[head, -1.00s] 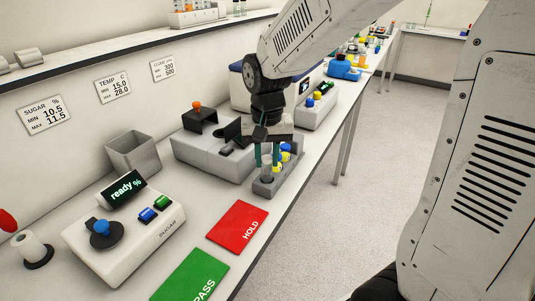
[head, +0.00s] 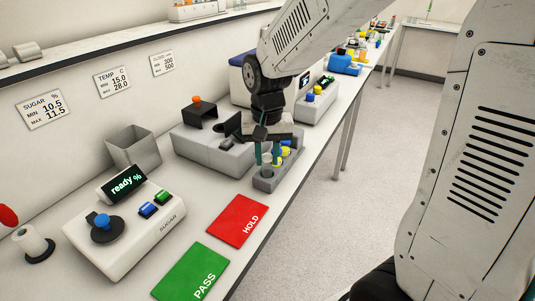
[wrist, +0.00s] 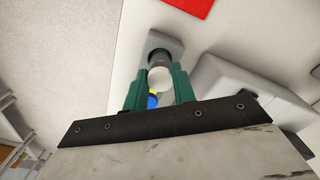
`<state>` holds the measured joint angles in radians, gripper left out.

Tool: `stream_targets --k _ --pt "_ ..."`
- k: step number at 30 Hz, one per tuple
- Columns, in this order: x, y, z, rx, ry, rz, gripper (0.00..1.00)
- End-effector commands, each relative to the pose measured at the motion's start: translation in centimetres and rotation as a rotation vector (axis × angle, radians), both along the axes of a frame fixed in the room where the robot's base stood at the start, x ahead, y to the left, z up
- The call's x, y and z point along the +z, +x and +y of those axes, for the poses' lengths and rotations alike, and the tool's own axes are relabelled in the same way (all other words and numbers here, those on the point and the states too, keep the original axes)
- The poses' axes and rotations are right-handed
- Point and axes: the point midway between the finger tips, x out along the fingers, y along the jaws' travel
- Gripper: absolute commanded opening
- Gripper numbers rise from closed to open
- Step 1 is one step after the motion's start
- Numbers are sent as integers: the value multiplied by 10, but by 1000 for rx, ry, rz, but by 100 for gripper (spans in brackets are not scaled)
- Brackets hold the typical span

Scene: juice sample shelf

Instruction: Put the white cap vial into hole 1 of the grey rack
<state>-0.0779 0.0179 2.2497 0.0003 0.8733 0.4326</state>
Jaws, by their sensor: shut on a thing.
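The white cap vial (wrist: 160,78) is between the two green fingertips of my gripper (wrist: 158,88), with its round white top facing the wrist camera. In the head view my gripper (head: 268,160) points down over the near end of the grey rack (head: 264,184), shut on the vial. The rack's near end also shows in the wrist view (wrist: 178,46), with a dark hole partly visible just beyond the cap. Whether the vial's lower end is inside that hole cannot be told. Yellow-capped vials (head: 285,152) stand in the rack behind the fingers.
The red HOLD mat (head: 238,220) and green PASS mat (head: 190,272) lie nearer on the bench. A grey device (head: 205,150) stands left of the rack. The sugar meter (head: 125,235) and an empty grey bin (head: 135,148) are further left. The bench edge is close on the right.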

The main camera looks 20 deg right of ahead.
Motion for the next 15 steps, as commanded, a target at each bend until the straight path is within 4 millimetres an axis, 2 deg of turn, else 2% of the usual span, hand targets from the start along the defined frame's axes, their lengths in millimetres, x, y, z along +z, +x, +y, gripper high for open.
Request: stream_targets --k 15 --pt "-11 0 0 0 0 0 0"
